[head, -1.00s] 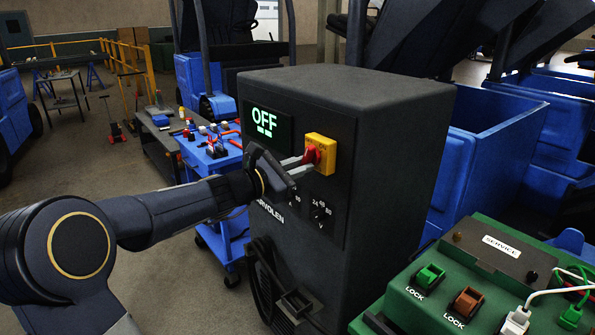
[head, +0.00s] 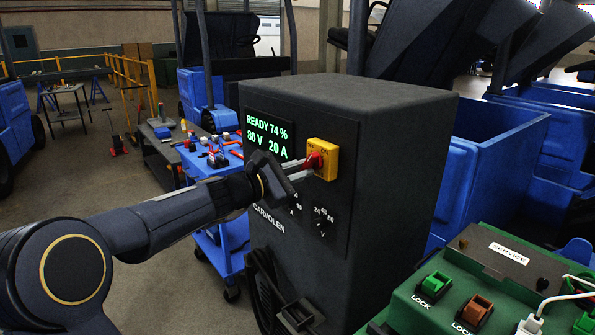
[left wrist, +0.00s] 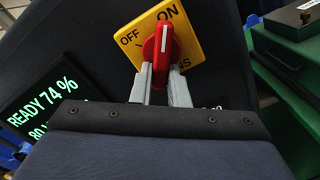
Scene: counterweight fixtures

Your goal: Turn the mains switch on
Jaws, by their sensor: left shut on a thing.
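The mains switch is a red rotary knob (left wrist: 163,48) on a yellow plate (head: 322,150), on the front of a dark cabinet (head: 385,130). In the left wrist view, the knob's white line points toward the ON mark. My left gripper (head: 306,168) is shut on the red knob, with one grey finger on each side of it in the left wrist view (left wrist: 165,85). The cabinet's display (head: 268,134) reads READY 74 %, 80 V 20 A in green. My right gripper is not in view.
Two smaller dials (head: 322,217) sit just below the switch. A green box (head: 405,306) with a green and a brown LOCK switch stands at the lower right. A blue cart (head: 222,240) with tools stands left of the cabinet, behind my arm.

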